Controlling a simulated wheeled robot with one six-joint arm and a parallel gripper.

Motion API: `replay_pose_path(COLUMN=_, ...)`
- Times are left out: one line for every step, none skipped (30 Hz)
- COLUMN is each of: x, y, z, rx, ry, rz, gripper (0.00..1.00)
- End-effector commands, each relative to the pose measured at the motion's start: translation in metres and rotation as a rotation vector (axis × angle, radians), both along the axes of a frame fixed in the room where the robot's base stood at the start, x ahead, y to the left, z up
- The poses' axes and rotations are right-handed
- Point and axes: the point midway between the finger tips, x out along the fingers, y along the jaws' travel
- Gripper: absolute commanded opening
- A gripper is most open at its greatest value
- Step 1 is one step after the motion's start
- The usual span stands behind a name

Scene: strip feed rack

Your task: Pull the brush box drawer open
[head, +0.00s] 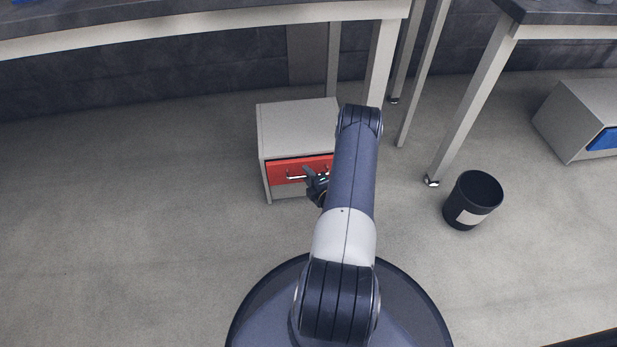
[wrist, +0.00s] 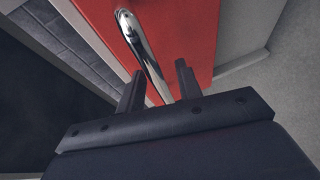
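The brush box is a small grey cabinet (head: 297,125) on the floor, under the edge of a bench. Its red drawer front (head: 283,166) looks flush with the cabinet, with a grey panel below. A bright metal bar handle (head: 297,177) is on the red front; it also shows in the wrist view (wrist: 141,45). My gripper (head: 312,180) is at the right part of the handle, partly hidden by my arm. In the wrist view my gripper (wrist: 158,68) has its fingers apart, with the handle's near end between them and gaps on both sides.
A black bin (head: 473,200) stands on the floor to the right, near a bench leg (head: 470,100). Another grey cabinet with a blue front (head: 603,140) is at the far right. The floor (head: 130,200) left of the brush box is clear.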

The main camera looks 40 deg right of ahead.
Motion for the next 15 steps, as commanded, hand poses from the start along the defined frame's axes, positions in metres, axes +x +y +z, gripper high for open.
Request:
replay_pose_path(x=0.0001, y=0.0000, z=0.0003, rx=0.000, ry=0.000, rz=0.000, gripper=0.34)
replay_pose_path(x=0.0000, y=0.0000, z=0.0003, rx=0.000, ry=0.000, rz=0.000, gripper=0.34)
replay_pose_path(x=0.0000, y=0.0000, z=0.0003, rx=0.000, ry=0.000, rz=0.000, gripper=0.34)
replay_pose_path(x=0.0000, y=0.0000, z=0.0003, rx=0.000, ry=0.000, rz=0.000, gripper=0.34)
replay_pose_path(x=-0.0001, y=0.0000, z=0.0003, rx=0.000, ry=0.000, rz=0.000, gripper=0.32)
replay_pose_path(x=-0.0002, y=0.0000, z=0.0002, rx=0.000, ry=0.000, rz=0.000, gripper=0.29)
replay_pose_path(x=-0.0002, y=0.0000, z=0.0002, rx=0.000, ry=0.000, rz=0.000, gripper=0.27)
replay_pose_path(x=-0.0003, y=0.0000, z=0.0003, rx=0.000, ry=0.000, rz=0.000, gripper=0.24)
replay_pose_path(x=-0.0003, y=0.0000, z=0.0003, rx=0.000, ry=0.000, rz=0.000, gripper=0.21)
replay_pose_path(x=-0.0003, y=0.0000, z=0.0003, rx=0.000, ry=0.000, rz=0.000, gripper=0.18)
replay_pose_path(x=-0.0003, y=0.0001, z=0.0002, rx=0.000, ry=0.000, rz=0.000, gripper=0.16)
replay_pose_path(x=-0.0003, y=0.0000, z=0.0002, rx=0.000, ry=0.000, rz=0.000, gripper=0.13)
replay_pose_path(x=-0.0004, y=0.0001, z=0.0002, rx=0.000, ry=0.000, rz=0.000, gripper=0.10)
replay_pose_path(x=-0.0004, y=0.0001, z=0.0002, rx=0.000, ry=0.000, rz=0.000, gripper=0.08)
replay_pose_path(x=-0.0004, y=0.0001, z=0.0002, rx=0.000, ry=0.000, rz=0.000, gripper=0.04)
